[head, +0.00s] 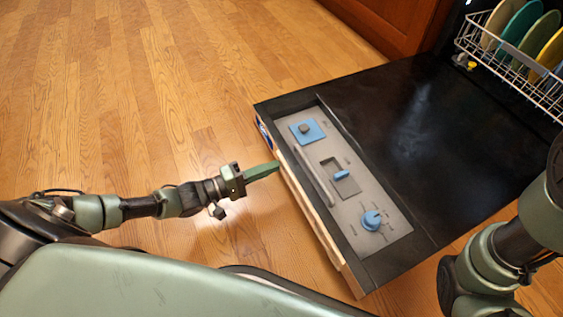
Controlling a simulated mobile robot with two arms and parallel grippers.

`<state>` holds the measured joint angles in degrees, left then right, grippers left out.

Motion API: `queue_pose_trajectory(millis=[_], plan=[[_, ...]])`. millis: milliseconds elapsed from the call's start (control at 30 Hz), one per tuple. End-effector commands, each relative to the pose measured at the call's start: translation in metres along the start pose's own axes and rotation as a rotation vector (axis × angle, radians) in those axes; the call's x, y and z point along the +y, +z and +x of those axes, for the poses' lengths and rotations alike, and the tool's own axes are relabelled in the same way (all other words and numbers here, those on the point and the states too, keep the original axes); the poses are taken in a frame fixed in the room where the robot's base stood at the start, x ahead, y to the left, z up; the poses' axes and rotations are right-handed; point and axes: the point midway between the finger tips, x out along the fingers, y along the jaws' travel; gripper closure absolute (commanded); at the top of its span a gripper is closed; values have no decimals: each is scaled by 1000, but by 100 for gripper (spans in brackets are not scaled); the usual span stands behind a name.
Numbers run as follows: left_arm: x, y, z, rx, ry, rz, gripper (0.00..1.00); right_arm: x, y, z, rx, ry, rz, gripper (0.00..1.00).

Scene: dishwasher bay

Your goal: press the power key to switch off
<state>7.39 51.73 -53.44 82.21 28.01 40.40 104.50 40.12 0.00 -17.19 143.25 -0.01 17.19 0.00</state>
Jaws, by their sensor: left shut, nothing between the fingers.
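The dishwasher door (400,120) is folded down flat, its black inner face up. A grey control panel (380,196) runs along its near-left edge. On the panel are a square blue key with a grey button (305,128), a blue slider or lever (342,175) in a dark slot, and a round blue knob (371,220). The panel's labels are too small to read. My left gripper (268,170) is shut and empty, its green fingers pointing right at the door's left edge, below the square key in the picture. My right arm enters at the right; its gripper is out of view.
A wire rack (515,70) with several coloured plates stands at the top right. A long grey handle bar (313,176) lies along the panel's left side. Wooden floor (130,90) to the left is clear. A brown cabinet (390,25) stands behind.

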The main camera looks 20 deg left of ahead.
Motion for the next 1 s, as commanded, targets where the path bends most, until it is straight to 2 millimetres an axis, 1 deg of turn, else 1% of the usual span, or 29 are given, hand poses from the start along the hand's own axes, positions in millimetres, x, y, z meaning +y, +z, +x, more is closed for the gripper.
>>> queue_pose_trajectory(millis=[100,600,733,1000], plan=[[0,-1,-11,1,-4,0,100,1,1,4,0,0,0,26],[0,0,-50,1,-3,1,100,2,4,12,0,0,0,26],[0,0,-54,1,-1,1,100,3,4,12,0,0,0,26],[0,0,-55,1,-1,1,100,2,4,12,0,0,0,26]])
